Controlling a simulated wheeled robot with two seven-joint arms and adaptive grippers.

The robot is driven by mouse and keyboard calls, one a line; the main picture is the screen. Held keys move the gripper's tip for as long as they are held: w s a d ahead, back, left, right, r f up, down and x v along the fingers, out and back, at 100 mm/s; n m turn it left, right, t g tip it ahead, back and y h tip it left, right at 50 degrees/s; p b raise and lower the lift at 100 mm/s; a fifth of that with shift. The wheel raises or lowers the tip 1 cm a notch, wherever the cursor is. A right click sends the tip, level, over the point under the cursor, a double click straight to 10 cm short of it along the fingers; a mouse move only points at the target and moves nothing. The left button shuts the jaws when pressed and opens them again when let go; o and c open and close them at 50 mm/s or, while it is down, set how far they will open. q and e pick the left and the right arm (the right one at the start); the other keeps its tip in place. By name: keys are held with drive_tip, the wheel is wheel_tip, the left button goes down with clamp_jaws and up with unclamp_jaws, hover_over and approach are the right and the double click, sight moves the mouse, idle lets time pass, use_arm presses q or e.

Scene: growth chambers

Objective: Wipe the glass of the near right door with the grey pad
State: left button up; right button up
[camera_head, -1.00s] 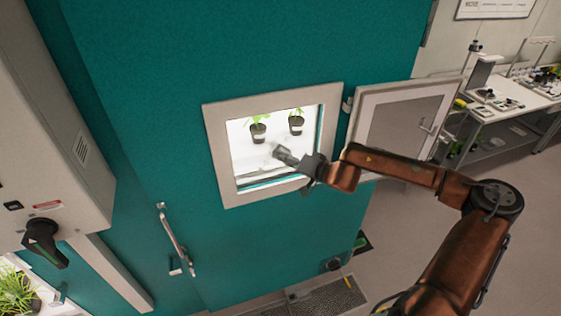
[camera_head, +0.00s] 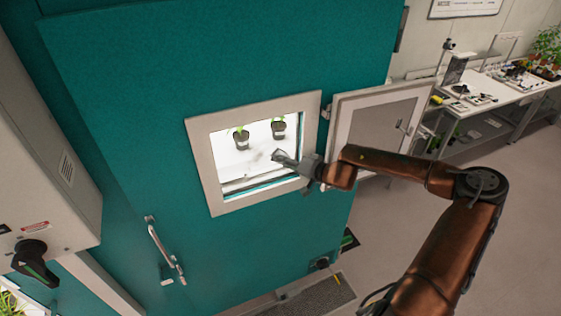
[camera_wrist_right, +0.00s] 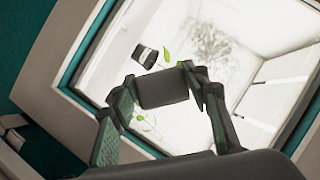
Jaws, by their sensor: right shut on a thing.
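The teal door (camera_head: 130,100) has a pale-framed window whose glass (camera_head: 230,165) is brightly lit from inside. A dark speckled smudge (camera_wrist_right: 202,42) shows on the glass in the wrist view; it is only a faint mark in the head view. My right gripper (camera_wrist_right: 165,84) is shut on the grey pad (camera_wrist_right: 163,90). The gripper (camera_head: 292,161) and pad (camera_head: 281,155) appear over the right part of the window in the head view. I cannot tell whether the pad touches the glass. My left gripper is out of view.
Potted seedlings (camera_head: 241,138) stand behind the window. A small pale hatch door (camera_head: 382,120) stands open to its right. A door handle (camera_head: 164,248) sticks out at lower left, and a grey cabinet (camera_head: 45,120) is at far left. A white bench (camera_head: 490,98) stands at back right.

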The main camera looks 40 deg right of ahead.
drive_tip(key=shift+w+a+r+b, duration=0.15)
drive_tip(key=shift+a+r+b, duration=0.15)
drive_tip(key=shift+a+b, duration=0.4)
drive_tip(key=shift+w+a+r+b, duration=0.15)
drive_tip(key=shift+a+r+b, duration=0.1)
drive_tip(key=shift+a+b, duration=0.4)
drive_tip(key=shift+w+a+r+b, duration=0.15)
drive_tip(key=shift+a+r+b, duration=0.15)
drive_tip(key=shift+a+b, duration=0.35)
drive_tip(key=a+b, duration=0.2)
drive_tip(key=b, duration=0.1)
drive_tip(key=shift+w+a+f, duration=0.1)
drive_tip(key=shift+w+f, duration=0.05)
drive_tip(key=shift+w, duration=0.2)
drive_tip(key=shift+w+a+r+b, duration=0.15)
drive_tip(key=shift+a+r+b, duration=0.05)
drive_tip(key=shift+a+b, duration=0.4)
